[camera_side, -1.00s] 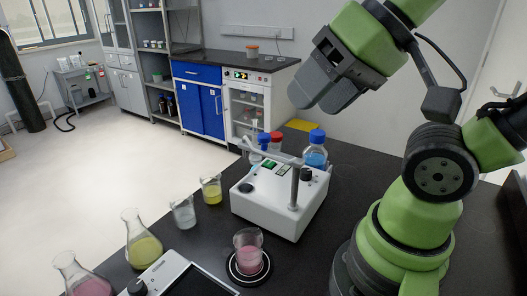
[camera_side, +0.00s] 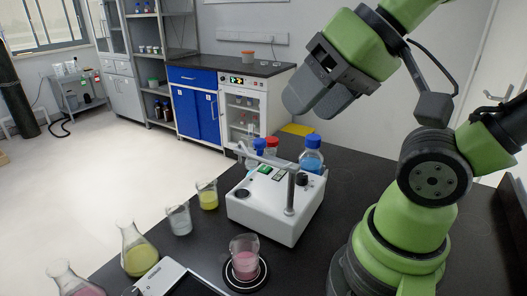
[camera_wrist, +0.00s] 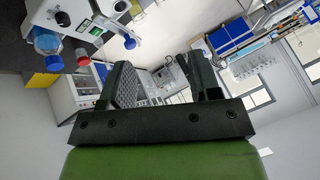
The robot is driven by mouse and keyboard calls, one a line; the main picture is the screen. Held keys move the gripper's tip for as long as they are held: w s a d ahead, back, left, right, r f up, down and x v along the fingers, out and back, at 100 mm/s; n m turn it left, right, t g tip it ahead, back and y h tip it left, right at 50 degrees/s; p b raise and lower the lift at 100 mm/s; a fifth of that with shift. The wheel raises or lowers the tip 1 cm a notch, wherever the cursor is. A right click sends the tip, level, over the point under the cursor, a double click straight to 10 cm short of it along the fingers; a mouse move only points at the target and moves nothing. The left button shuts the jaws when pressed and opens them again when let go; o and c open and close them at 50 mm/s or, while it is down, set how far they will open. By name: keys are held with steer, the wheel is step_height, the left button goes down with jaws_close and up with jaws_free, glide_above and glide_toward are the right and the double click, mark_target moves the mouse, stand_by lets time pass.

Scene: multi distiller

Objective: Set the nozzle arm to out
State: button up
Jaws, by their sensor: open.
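The white distiller box (camera_side: 270,213) stands on the black bench. Its grey nozzle arm (camera_side: 267,157) runs from a post at the right of the box top leftwards over the box, its tip past the far left edge. The arm also shows upside down in the wrist view (camera_wrist: 110,23). My gripper (camera_side: 314,104) hangs above and behind the box, pointing down-left, apart from the nozzle arm. In the wrist view my gripper (camera_wrist: 160,68) has its two fingers spread with nothing between them. A beaker of pink liquid (camera_side: 245,263) stands on a round black plate before the box.
Beakers of clear (camera_side: 179,219) and yellow liquid (camera_side: 207,196) stand left of the box. A yellow flask (camera_side: 139,256) and a tablet-like device (camera_side: 165,277) are at the front left. A blue-capped bottle (camera_side: 311,157) stands close behind the box.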

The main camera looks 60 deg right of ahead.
steer(key=shift+w+r, duration=0.15)
steer(key=shift+w, duration=0.15)
steer(key=shift+c, duration=0.5)
steer(key=n+g+h, duration=0.1)
steer(key=g+h, duration=0.1)
steer(key=g, duration=0.5)
glide_toward(260, 141)
step_height(260, 141, down, 9)
steer(key=shift+w+r, duration=0.1)
steer(key=shift+r, duration=0.05)
jaws_close()
